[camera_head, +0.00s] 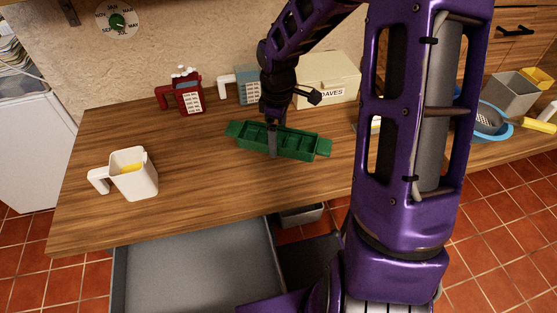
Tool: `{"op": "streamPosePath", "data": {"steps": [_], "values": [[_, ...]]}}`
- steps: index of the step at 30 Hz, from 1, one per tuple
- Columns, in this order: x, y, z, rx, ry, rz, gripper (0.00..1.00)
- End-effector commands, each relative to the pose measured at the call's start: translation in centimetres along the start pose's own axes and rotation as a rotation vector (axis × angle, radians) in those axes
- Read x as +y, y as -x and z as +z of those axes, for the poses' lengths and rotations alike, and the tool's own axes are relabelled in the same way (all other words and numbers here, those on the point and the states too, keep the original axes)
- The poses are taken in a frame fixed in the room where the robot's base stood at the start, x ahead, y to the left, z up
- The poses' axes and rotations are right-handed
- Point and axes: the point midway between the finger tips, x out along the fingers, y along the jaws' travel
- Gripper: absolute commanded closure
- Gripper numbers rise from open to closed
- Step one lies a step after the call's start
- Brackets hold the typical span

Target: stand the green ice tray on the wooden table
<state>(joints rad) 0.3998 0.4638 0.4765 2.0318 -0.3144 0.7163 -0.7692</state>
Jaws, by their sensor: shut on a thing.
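The green ice tray (297,146) is a long tray with open compartments, right of the middle of the wooden table (200,205). My gripper (273,143) comes down on it from above and is shut on its near long side, left of its middle. One finger shows in front of the tray; the other is hidden. The tray looks level and at or just above the tabletop; I cannot tell if it touches the wood.
A white jug (134,178) with something yellow inside stands at the table's left. A red container (188,95), a blue-grey container (243,86) and a cream box (328,80) stand along the wall. The front middle is clear.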

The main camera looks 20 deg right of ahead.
Motion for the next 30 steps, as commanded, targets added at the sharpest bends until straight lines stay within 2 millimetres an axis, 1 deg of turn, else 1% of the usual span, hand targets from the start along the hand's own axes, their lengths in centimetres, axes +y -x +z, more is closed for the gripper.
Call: {"op": "streamPosePath", "data": {"steps": [1,3,6,9,11,14,18,21,26,29,30], "values": [[0.2,0.7,0.0,0.001,0.096,0.002,0.67],[0.2,1.2,-0.1,0.000,0.226,0.002,0.67],[0.3,1.8,-0.1,0.000,0.373,0.003,0.67],[0.4,2.1,-0.1,-0.001,0.468,0.002,0.67],[0.4,2.1,-0.1,-0.002,0.502,0.001,0.67],[0.3,1.0,-0.1,-0.002,0.529,-0.002,0.67],[0.2,-1.8,-0.1,-0.002,0.533,-0.003,0.67],[0.3,-3.2,-0.1,-0.002,0.532,-0.002,0.67],[0.3,-4.4,-0.1,-0.002,0.530,0.001,0.67],[0.3,-5.6,-0.1,-0.002,0.530,-0.002,0.67],[0.3,-6.3,-0.1,-0.002,0.530,-0.001,0.67]]}}
